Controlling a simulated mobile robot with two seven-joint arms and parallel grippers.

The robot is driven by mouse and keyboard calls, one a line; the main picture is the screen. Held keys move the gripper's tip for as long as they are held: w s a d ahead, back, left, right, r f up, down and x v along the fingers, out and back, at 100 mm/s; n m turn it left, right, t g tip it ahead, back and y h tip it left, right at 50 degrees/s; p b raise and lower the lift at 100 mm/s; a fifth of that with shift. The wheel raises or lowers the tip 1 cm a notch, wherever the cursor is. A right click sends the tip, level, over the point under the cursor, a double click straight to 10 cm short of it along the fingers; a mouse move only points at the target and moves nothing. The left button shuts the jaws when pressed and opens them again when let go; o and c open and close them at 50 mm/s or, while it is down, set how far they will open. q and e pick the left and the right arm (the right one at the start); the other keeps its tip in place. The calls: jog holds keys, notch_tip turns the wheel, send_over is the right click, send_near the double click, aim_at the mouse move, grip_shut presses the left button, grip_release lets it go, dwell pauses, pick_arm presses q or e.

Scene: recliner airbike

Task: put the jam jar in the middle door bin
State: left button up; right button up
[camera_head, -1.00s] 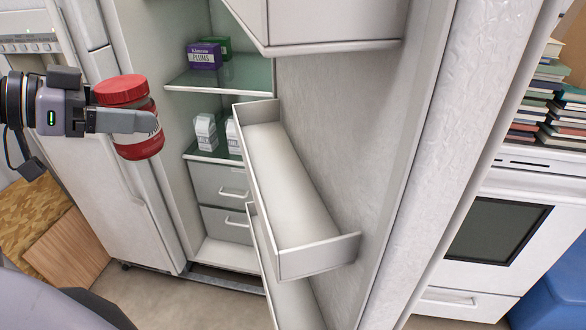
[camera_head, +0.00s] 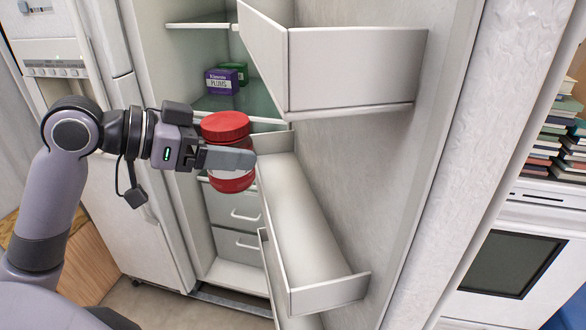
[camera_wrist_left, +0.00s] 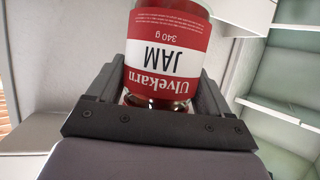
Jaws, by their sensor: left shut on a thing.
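The jam jar (camera_head: 226,127) has a red lid and a red and white label. My left gripper (camera_head: 232,158) is shut on it and holds it upright in the air. In the left wrist view the jar (camera_wrist_left: 168,45) sits between both fingers, its label reading JAM upside down. The middle door bin (camera_head: 310,225) is a long, empty white tray on the open fridge door. In the head view the jar overlaps the bin's far left end; I cannot tell how high above the bin it is. My right gripper is not in view.
An upper door bin (camera_head: 350,70) juts out above the middle one, close to the right of the jar. A lower bin (camera_head: 272,275) lies below. Fridge shelves hold a purple plums box (camera_head: 221,82) and a green box (camera_head: 237,68). A stack of books (camera_head: 555,145) stands far right.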

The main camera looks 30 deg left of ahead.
pick_arm(q)
jog(key=w+d+p, duration=0.2)
jog(key=w+d, duration=0.5)
jog(key=f, duration=0.4)
jog(key=f+b, duration=0.1)
jog(key=f, duration=0.1)
jog(key=shift+s+f, duration=0.25)
jog(key=shift+s, duration=0.05)
jog(key=shift+w+d+f, duration=0.15)
jog(key=shift+d, duration=0.05)
jog(key=shift+f, duration=0.2)
jog(key=o, duration=1.4)
